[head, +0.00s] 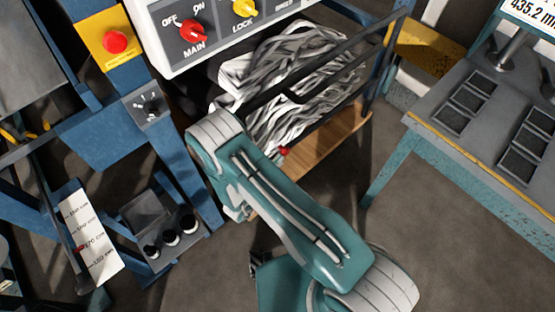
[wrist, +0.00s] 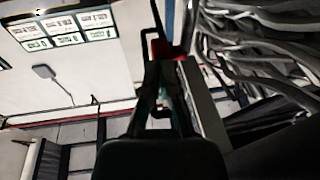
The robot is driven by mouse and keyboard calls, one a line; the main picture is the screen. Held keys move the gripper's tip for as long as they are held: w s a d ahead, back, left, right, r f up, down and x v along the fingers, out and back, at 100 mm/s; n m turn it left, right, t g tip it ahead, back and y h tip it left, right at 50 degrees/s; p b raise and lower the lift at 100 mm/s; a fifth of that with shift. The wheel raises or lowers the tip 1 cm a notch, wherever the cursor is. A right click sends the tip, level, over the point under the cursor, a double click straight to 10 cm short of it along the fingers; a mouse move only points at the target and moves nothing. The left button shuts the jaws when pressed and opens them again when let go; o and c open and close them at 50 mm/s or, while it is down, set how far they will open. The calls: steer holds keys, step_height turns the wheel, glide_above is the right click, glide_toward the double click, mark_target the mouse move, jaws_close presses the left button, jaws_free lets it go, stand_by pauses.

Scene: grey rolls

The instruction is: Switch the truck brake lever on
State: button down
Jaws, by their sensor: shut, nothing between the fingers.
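In the wrist view my gripper (wrist: 164,72) is shut and empty, its dark fingers pointing up the picture. A small red part (wrist: 167,48) is just beyond the fingertips, beside a thin bent black rod (wrist: 147,42); I cannot tell whether the fingers touch it. In the head view a small red part (head: 284,151) shows at the lower edge of the rack with grey rolls, close to my arm. It may be the brake lever's end, but I cannot tell for certain. My gripper is hidden behind my teal arm in the head view.
Grey strands (head: 290,75) fill the rack beside a wooden board (head: 325,140). A white panel (head: 165,38) carries a red MAIN knob (head: 194,31) and a yellow LOCK knob (head: 244,8). A blue frame (head: 110,130) stands left and a grey table (head: 490,125) right, with open floor between.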

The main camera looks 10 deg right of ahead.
steer(key=shift+w+d+r+g+y, duration=0.2)
steer(key=shift+w+d+g+y, duration=0.2)
steer(key=shift+d+g, duration=0.15)
steer(key=shift+w+d+r+g+y, duration=0.2)
steer(key=shift+w+d+g+y, duration=0.2)
steer(key=shift+d+g, duration=0.1)
steer(key=w+d+f+m+g+y, duration=0.1)
steer(key=w+d+f+g+y, duration=0.3)
steer(key=d+y, duration=0.4)
steer(key=shift+w+f+g, duration=0.25)
steer(key=shift+w+g, duration=0.6)
steer(key=shift+g, duration=0.4)
steer(key=shift+s+d, duration=0.1)
steer(key=shift+d, duration=0.05)
